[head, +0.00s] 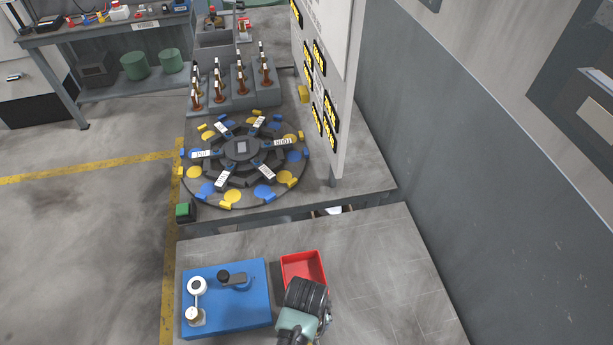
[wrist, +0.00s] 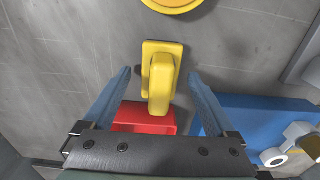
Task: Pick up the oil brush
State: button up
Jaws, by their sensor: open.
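A yellow piece (wrist: 160,80) with a flat base and a raised handle-like block shows in the wrist view; it appears to be the oil brush, though I see no bristles. My gripper (wrist: 160,73) is open, with one blue-grey finger on each side of the yellow piece and gaps to both. The yellow piece overlaps the edge of a red tray (wrist: 130,117) in the picture; I cannot tell whether they touch. In the head view, the red tray (head: 302,264) lies just beyond my gripper and wrist, which cover its near part. The yellow piece is not visible there.
A blue block (head: 248,313) with white and black fittings stands left of the red tray. Behind is a round dark turntable (head: 240,173) with blue and yellow tabs. A tall grey panel (head: 338,95) stands at right. The worktop (head: 385,270) right of the tray is clear.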

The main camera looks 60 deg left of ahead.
jog(key=shift+f, duration=0.45)
grip_shut()
notch_tip(320, 180, up, 10)
jog(key=shift+r, duration=0.1)
dwell(0.6)
jog(key=c, duration=0.7)
grip_release()
jog(key=c, duration=0.6)
